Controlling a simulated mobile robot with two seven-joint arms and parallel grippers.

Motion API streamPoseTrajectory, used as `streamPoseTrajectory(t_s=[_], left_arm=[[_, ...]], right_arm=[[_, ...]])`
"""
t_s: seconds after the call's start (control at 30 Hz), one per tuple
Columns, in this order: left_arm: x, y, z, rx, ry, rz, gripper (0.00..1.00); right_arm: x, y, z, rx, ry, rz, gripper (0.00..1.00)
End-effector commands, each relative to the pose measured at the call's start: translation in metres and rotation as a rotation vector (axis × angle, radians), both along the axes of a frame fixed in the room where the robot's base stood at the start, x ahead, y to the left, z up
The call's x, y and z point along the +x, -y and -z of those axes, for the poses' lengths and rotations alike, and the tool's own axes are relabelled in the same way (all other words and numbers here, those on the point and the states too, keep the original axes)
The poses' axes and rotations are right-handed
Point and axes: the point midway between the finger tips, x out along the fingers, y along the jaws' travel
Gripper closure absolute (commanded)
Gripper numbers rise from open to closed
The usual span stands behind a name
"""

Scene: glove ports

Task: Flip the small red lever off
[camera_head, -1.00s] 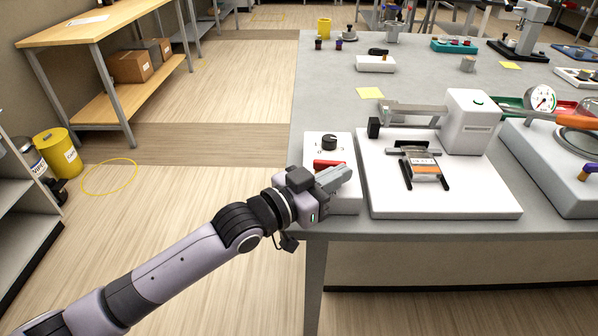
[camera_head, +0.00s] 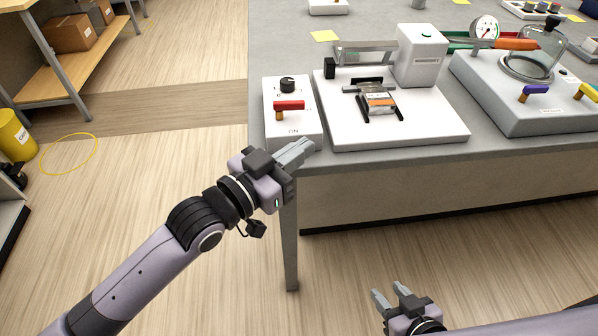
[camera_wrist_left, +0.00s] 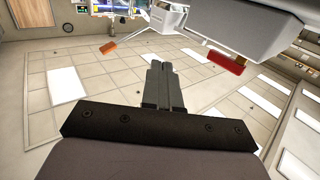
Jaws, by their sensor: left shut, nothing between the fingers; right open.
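The small red lever (camera_head: 289,105) sits on a white switch box (camera_head: 270,128) at the table's front left corner. Its red handle lies crosswise on a short orange-brown stem, above the printed word ON. My left gripper (camera_head: 312,144) is shut and empty, near the box's front right corner, nearer to me than the lever and apart from it. In the left wrist view a red handle (camera_wrist_left: 226,62) shows right of the shut fingertips (camera_wrist_left: 157,64), with a gap between. My right gripper (camera_head: 384,293) is open and empty, low in front of the table.
A black knob (camera_head: 288,85) stands behind the lever on the same box. A white device with a clamp arm (camera_head: 420,55) is close on the right. Further right is a grey base with a glass dome (camera_head: 541,55) and coloured levers.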

Motion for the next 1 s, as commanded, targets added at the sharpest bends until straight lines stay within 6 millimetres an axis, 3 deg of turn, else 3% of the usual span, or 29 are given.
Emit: streamPoseTrajectory(t_s=[0.1,0.33,1.0], left_arm=[[-0.02,0.0,0.001,-0.002,-0.004,0.001,1.0],[-0.041,-0.001,0.0,-0.001,-0.001,0.001,1.0],[-0.045,-0.002,0.001,0.0,-0.003,-0.003,1.0]], right_arm=[[0.0,0.0,0.001,0.0,0.001,0.0,0.57],[0.0,0.0,0.002,0.0,0.001,0.0,0.57],[0.0,0.0,0.002,0.001,0.001,0.001,0.57]])
